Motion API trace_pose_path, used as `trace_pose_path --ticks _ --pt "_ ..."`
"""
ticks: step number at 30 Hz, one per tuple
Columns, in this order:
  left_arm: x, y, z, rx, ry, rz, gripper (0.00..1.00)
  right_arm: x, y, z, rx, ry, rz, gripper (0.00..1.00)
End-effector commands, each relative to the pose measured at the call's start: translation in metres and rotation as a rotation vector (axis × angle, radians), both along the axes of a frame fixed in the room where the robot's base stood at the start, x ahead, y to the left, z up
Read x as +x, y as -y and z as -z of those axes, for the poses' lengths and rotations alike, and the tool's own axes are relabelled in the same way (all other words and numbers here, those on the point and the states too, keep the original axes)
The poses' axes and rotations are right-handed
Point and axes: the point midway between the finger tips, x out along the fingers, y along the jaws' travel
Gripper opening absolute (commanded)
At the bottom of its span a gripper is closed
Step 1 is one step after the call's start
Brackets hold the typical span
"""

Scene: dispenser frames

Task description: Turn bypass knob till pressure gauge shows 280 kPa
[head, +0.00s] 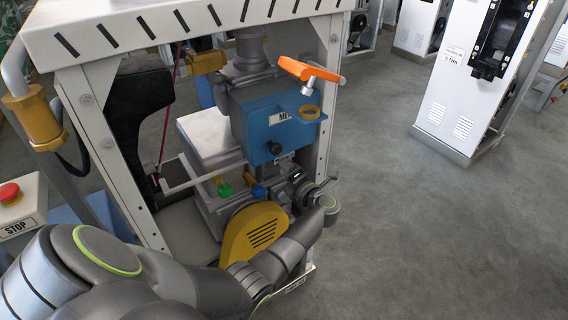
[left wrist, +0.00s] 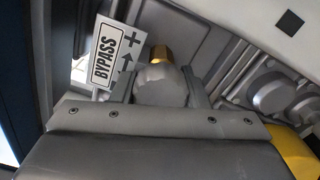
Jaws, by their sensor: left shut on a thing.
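My left arm reaches across the front of the dispenser, and its gripper (head: 304,188) is small and partly hidden among grey pump parts in the head view. In the left wrist view the two fingers of this gripper (left wrist: 158,92) stand on either side of a rounded grey knob (left wrist: 160,84), shut on it. A brass-coloured piece (left wrist: 161,54) shows just beyond the knob. A white BYPASS label (left wrist: 108,54) with a plus sign and an arrow is beside it. I cannot make out the pressure gauge or its reading. My right gripper is not in view.
A blue meter box (head: 262,125) and an orange nozzle handle (head: 308,69) are above the gripper. A yellow slotted cover (head: 252,232) is close to my forearm. The white frame post (head: 325,90) stands at right. The floor (head: 430,240) to the right is clear.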

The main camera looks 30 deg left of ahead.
Motion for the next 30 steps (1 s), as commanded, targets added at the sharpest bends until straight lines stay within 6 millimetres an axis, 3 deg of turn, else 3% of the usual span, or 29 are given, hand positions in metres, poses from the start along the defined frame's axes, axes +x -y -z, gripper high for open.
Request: trace_pose_path --ticks 16,30 --pt "0.000 0.001 -0.005 0.177 -0.432 0.003 0.18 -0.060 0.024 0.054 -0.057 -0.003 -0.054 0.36" --pt "0.001 0.001 -0.005 0.333 -0.809 0.003 0.18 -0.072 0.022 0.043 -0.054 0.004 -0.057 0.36"
